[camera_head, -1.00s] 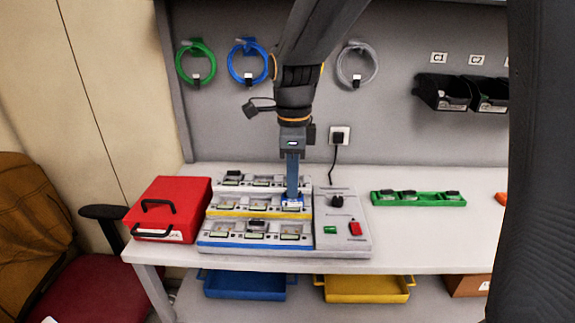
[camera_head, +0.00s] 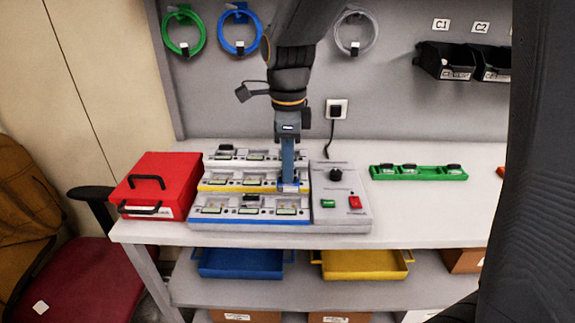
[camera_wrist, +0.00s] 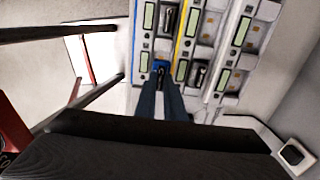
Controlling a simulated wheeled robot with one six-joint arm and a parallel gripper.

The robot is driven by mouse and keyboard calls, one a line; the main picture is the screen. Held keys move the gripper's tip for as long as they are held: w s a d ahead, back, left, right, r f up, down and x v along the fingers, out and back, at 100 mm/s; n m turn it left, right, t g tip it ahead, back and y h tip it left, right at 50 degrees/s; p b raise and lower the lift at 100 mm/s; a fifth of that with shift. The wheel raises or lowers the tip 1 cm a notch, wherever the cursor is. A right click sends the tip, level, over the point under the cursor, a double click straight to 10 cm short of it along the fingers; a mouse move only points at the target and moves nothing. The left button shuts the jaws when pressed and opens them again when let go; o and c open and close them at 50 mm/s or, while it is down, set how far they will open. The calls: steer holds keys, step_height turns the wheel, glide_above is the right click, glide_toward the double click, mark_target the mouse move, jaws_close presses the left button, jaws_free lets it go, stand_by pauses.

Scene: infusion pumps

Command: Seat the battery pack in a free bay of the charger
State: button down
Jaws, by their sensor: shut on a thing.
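The charger (camera_head: 250,220) stands on the bench with three stepped rows of bays: a pale back row, a yellow-edged middle row and a blue-edged front row. Dark packs sit in some bays, one at the back left (camera_head: 226,148) and one in the front row (camera_head: 250,198).
The charger's control panel (camera_head: 341,205) with knob and buttons is close on the right. A red box (camera_head: 158,185) stands left of the charger. A green tray (camera_head: 417,173) with several dark packs lies to the right, with clear bench between.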

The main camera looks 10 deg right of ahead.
mark_target(287, 187)
steer(key=shift+f+b, duration=0.9)
steer(key=shift+f, duration=1.65)
steer(key=shift+f, duration=0.3)
steer(key=c, duration=1.8)
jaws_free()
steer(key=shift+o, duration=0.2)
steer(key=shift+w+r, duration=0.15)
steer(key=shift+r, duration=0.25)
steer(key=r, duration=0.7)
steer(key=shift+s+b, duration=0.25)
steer(key=shift+b, duration=0.1)
